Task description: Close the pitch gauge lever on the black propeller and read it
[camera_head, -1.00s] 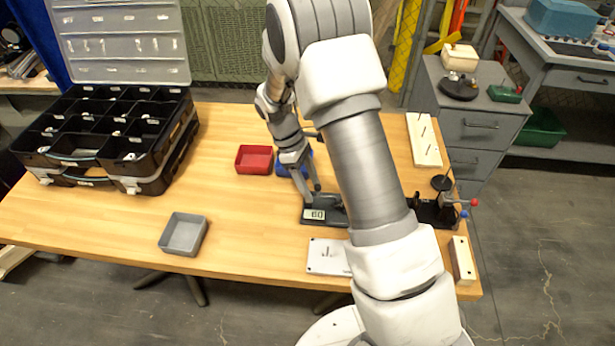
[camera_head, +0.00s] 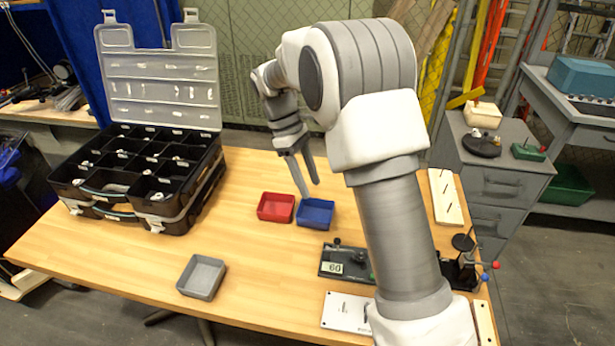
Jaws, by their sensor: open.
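The pitch gauge (camera_head: 345,264) is a dark flat device on the table, right of centre. It has a pale two-digit display panel (camera_head: 331,268) that seems to show 60, though it is small. A black knob (camera_head: 337,242) stands at its back edge, apparently on the lever. Small dark parts sit on the gauge's top; I cannot tell which is the black propeller, and my arm covers its right side. My gripper (camera_head: 310,191) is open and empty, with its fingers pointing down near the blue tray, behind and left of the gauge and apart from it.
A red tray (camera_head: 276,208) and the blue tray (camera_head: 315,214) lie behind the gauge. A grey tray (camera_head: 202,277) is front left, a compartment case (camera_head: 165,205) far left. A white plate (camera_head: 346,313) lies in front. A black fixture (camera_head: 462,271) is at the right edge.

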